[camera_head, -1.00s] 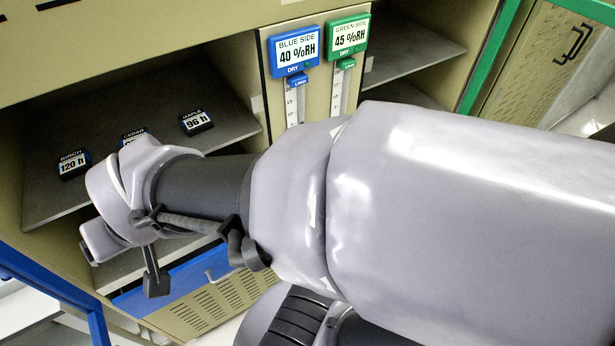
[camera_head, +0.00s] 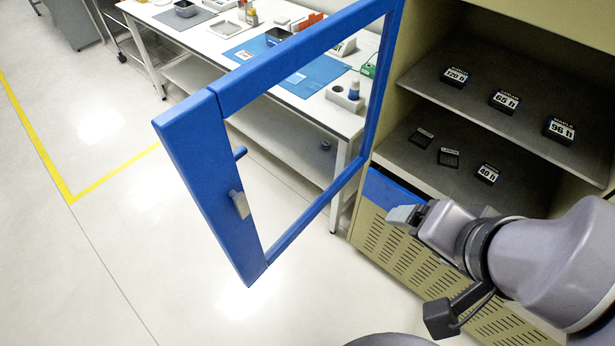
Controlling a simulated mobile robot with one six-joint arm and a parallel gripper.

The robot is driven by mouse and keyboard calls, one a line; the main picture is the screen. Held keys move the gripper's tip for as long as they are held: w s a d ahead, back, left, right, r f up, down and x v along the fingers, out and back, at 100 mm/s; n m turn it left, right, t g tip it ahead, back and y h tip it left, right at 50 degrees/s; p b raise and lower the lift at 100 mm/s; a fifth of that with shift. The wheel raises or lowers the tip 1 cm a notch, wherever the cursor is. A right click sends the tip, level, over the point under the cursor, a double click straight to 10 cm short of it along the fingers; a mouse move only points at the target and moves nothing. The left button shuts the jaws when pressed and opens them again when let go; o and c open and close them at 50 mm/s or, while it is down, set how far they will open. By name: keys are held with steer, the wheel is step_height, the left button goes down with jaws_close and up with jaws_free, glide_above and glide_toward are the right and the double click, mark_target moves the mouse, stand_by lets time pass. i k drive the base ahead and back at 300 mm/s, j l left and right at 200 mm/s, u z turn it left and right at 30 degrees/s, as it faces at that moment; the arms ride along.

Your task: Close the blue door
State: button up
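The blue door (camera_head: 215,180) is an open rectangular frame at the centre left of the head view. It stands wide open, swung out from the left side of the beige cabinet (camera_head: 415,45). A grey latch-like piece (camera_head: 240,204) and a short blue peg (camera_head: 240,153) show on its outer upright.
The cabinet shelves hold several small black labelled blocks (camera_head: 455,76). A vented lower panel (camera_head: 400,250) lies below. Behind the door is a white workbench (camera_head: 200,35) with trays and blue mats. The floor at left is clear, with a yellow line (camera_head: 70,195).

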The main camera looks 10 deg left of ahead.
mark_target(193, 133)
steer(key=k+j+z, duration=0.15)
steer(key=j, duration=0.3)
steer(key=k+j+z, duration=0.15)
steer(key=j, duration=0.25)
steer(key=k+j+z, duration=0.15)
steer(key=j, duration=0.25)
steer(key=k+j+z, duration=0.15)
steer(key=j, duration=0.25)
steer(key=k+j+z, duration=0.15)
steer(key=j+z, duration=0.2)
steer(key=j, duration=0.55)
steer(key=l+u, duration=0.1)
steer(key=l, duration=0.35)
